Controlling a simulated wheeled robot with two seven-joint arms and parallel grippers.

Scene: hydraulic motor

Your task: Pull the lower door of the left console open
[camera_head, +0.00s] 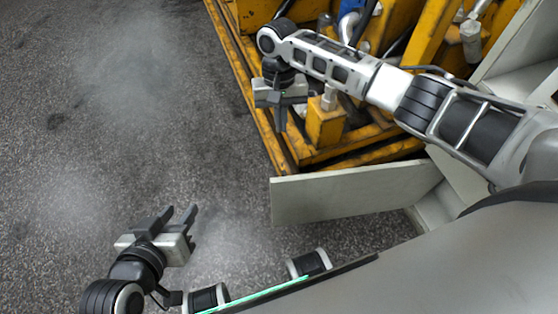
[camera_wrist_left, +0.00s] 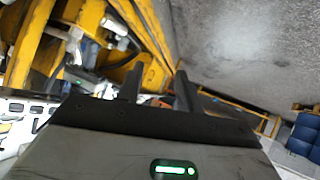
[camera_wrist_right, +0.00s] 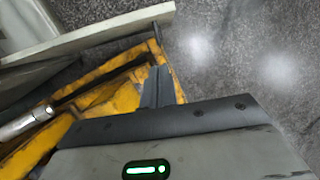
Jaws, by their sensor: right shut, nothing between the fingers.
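A flat pale grey door panel (camera_head: 345,192) stands out to the left from the grey console (camera_head: 435,212) in the head view, swung open; its far left edge is free. In the right wrist view the panel (camera_wrist_right: 90,35) crosses the top left. My right gripper (camera_head: 282,122) is shut and empty, above the yellow frame and beyond the panel, apart from it. Its closed fingers (camera_wrist_right: 157,75) show in the right wrist view. My left gripper (camera_head: 182,212) is open and empty over the floor, left of the panel. Its parted fingers (camera_wrist_left: 160,75) show in the left wrist view. My own body hides part of the console.
A yellow machine frame (camera_head: 250,85) with pipes and cylinders fills the area behind the panel, under my right arm. Another grey cabinet part (camera_head: 515,65) is at the upper right. The grey floor (camera_head: 120,110) at left is clear.

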